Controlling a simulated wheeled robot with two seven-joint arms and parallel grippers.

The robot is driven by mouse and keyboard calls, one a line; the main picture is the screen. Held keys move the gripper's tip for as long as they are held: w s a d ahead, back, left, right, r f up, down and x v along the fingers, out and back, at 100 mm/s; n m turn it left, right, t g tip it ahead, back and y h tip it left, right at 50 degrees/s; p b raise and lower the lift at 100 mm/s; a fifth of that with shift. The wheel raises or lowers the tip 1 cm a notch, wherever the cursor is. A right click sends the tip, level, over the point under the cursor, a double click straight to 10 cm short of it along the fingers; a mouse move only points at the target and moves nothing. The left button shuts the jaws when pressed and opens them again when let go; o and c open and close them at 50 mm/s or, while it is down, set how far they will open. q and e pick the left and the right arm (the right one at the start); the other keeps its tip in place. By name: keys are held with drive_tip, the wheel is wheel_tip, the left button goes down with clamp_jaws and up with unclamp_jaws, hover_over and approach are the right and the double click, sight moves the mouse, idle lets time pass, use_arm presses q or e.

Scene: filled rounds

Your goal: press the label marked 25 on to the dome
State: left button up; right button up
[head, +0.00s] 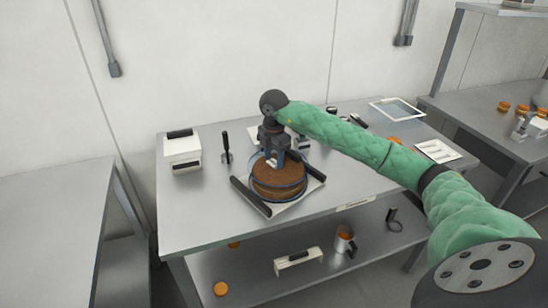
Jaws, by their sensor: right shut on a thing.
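The brown dome (279,186), with a dark blue band round it, sits on a pale board with black side bars (250,197) on the table. My right gripper (273,159) points down over the top of the dome. It is shut on a small white piece, likely the label (272,164), of which little shows. No number can be read on it. The piece is at or just above the dome's top; I cannot tell whether it touches. My left gripper is not in view.
A white box with a black handle (183,150) and a black-handled tool (226,150) stand left of the dome. My right arm crosses over the table's right side. A white slotted tray (438,151) lies at the right. The table's front left is clear.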

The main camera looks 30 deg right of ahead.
drive_tip(key=shift+f, duration=0.15)
drive_tip(key=o, duration=1.2)
drive_tip(key=shift+r+p, duration=1.4)
drive_tip(key=shift+r, duration=2.15)
